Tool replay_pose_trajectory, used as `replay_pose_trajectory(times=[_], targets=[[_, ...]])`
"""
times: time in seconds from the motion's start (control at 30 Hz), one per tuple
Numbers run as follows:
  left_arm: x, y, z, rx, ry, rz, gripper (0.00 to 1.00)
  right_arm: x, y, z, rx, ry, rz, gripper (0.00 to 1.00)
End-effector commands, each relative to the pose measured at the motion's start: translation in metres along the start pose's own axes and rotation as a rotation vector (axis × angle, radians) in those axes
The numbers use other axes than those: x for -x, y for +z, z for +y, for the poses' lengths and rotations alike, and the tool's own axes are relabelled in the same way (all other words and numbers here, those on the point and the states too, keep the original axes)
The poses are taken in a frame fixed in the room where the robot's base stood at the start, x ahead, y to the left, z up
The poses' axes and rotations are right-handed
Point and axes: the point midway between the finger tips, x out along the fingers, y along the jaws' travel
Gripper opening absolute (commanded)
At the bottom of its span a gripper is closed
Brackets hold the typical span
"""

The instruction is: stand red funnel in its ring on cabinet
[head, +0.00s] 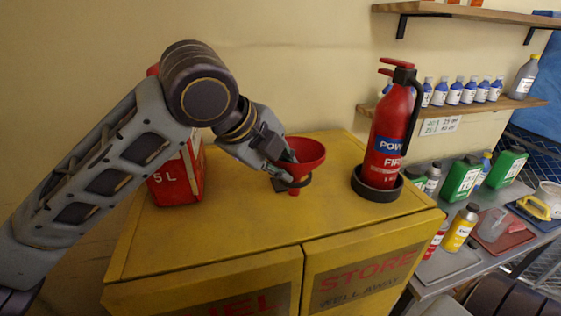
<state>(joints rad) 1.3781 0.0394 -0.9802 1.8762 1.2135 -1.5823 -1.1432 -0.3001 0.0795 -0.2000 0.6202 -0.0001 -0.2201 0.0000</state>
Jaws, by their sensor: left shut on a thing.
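The red funnel (309,158) is over the top of the yellow cabinet (225,228), with its wide mouth up and slightly tilted. My left gripper (284,166) is shut on the funnel at its left side. A small dark ring (304,183) on a dark base is just below the funnel's cone. The red spout tip shows below the ring's front edge and appears to pass through it. The gripper fingers hide part of the cone and ring, so I cannot tell if the funnel is fully seated. My right gripper is not in view.
A red fire extinguisher (390,135) stands in a black round holder (377,190) right of the funnel. A red fuel can (177,178) is behind my left arm. Shelves and a grey bench (447,268) with bottles lie to the right. The cabinet's front top is clear.

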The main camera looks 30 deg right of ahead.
Motion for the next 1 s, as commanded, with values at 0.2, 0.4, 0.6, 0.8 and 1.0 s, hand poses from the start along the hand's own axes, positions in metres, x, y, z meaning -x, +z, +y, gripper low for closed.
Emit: replay_pose_trajectory(times=[0.2,0.4,0.6,0.8,1.0], targets=[[-0.0034,0.0,0.0028,0.0,0.0,0.0,0.0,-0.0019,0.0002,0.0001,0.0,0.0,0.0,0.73],[-0.0046,0.0,0.0037,0.0,0.0,0.0,0.0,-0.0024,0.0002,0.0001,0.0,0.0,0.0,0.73],[-0.0045,0.0001,0.0036,0.0,0.0,0.0,0.0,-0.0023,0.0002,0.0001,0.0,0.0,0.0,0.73],[-0.0045,0.0001,0.0036,0.0,0.0,0.0,0.38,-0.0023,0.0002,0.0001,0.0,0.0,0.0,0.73],[-0.0044,0.0001,0.0035,0.0,0.0,0.0,0.39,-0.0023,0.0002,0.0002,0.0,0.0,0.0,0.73]])
